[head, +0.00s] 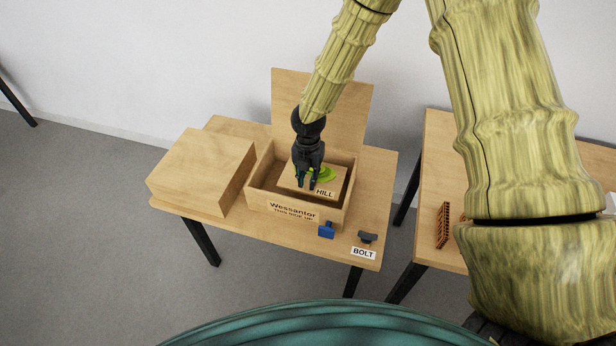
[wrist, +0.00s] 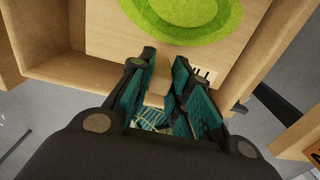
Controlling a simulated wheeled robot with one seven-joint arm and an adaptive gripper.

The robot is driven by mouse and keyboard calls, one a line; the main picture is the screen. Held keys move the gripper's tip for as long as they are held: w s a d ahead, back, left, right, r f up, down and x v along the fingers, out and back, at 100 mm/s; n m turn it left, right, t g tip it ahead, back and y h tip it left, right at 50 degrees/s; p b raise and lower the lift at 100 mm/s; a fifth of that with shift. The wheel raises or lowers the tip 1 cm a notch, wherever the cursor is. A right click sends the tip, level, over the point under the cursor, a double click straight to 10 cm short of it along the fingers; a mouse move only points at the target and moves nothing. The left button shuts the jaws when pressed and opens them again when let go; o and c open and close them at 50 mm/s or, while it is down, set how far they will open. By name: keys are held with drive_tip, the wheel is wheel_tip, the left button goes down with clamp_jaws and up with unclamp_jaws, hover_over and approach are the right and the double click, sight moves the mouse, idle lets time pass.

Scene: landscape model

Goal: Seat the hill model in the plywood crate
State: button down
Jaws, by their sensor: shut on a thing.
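The hill model (head: 285,184) is a pale wooden board with a green stepped hill and a HILL label. It shows inside the opening of the plywood crate (head: 255,196); I cannot tell whether it touches the floor of the crate. In the wrist view the green hill (wrist: 190,12) is at the top and a crate wall (wrist: 12,60) is at the left. My gripper (head: 307,182) points down over the model's near part. In the wrist view its fingers (wrist: 162,92) close on a small wooden piece of the model. The fingers hide part of the board.
The crate's lid (head: 340,105) stands open behind it. A big wooden box (head: 200,170) is at the left of the table.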

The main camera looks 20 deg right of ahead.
sight(308, 192)
drive_tip(key=shift+f+b, duration=1.05)
drive_tip(key=shift+f, duration=2.25)
drive_tip(key=shift+p, duration=0.5)
drive_tip(key=shift+f, duration=0.65)
idle(2.1)
drive_tip(key=c, duration=1.3)
unclamp_jaws()
drive_tip(key=shift+o, duration=0.2)
drive_tip(key=shift+r+p, duration=0.2)
drive_tip(key=shift+p, duration=0.15)
drive_tip(key=shift+r+p, duration=2.7)
drive_tip(key=shift+r, duration=0.65)
